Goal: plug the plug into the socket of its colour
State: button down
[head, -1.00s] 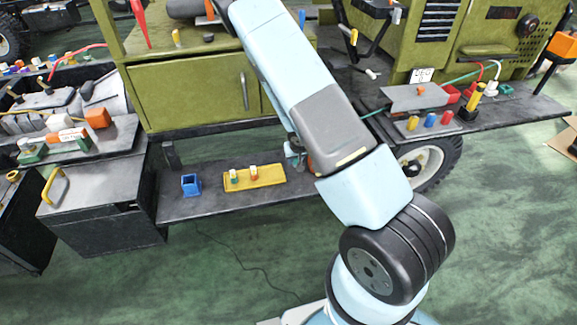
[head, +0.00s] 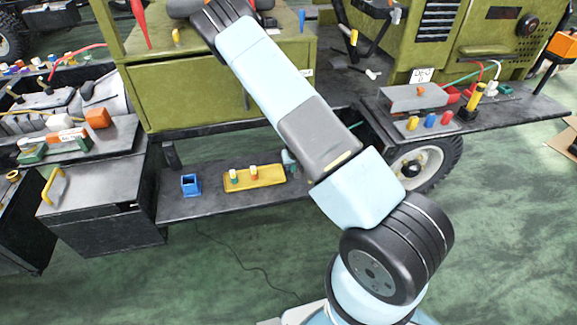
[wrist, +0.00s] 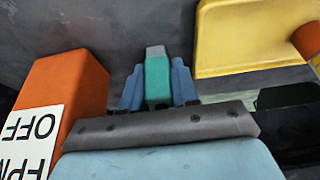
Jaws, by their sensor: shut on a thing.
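In the wrist view my gripper (wrist: 157,78) has its two blue fingers shut on a teal-green plug (wrist: 157,80) with a grey tip. The tip points away from the wrist, over a dark grey surface. In the head view only a small bluish part at the end of my arm (head: 290,160) shows beside my arm link; the plug is hidden there. A yellow plate (head: 265,177) on the low shelf carries a green-and-white piece (head: 234,176) and an orange-and-white piece (head: 254,172). I cannot tell whether these are sockets. A blue open-topped block (head: 190,184) stands left of the plate.
An orange block (wrist: 62,95) labelled OFF is close at the left in the wrist view. The yellow plate (wrist: 250,40) is at its upper right. The dark shelf (head: 190,211) has bare room at its front. A grey box (head: 414,97) and coloured cylinders stand at the right.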

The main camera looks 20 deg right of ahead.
jog(key=c, duration=0.8)
grip_release()
jog(key=shift+c, duration=0.2)
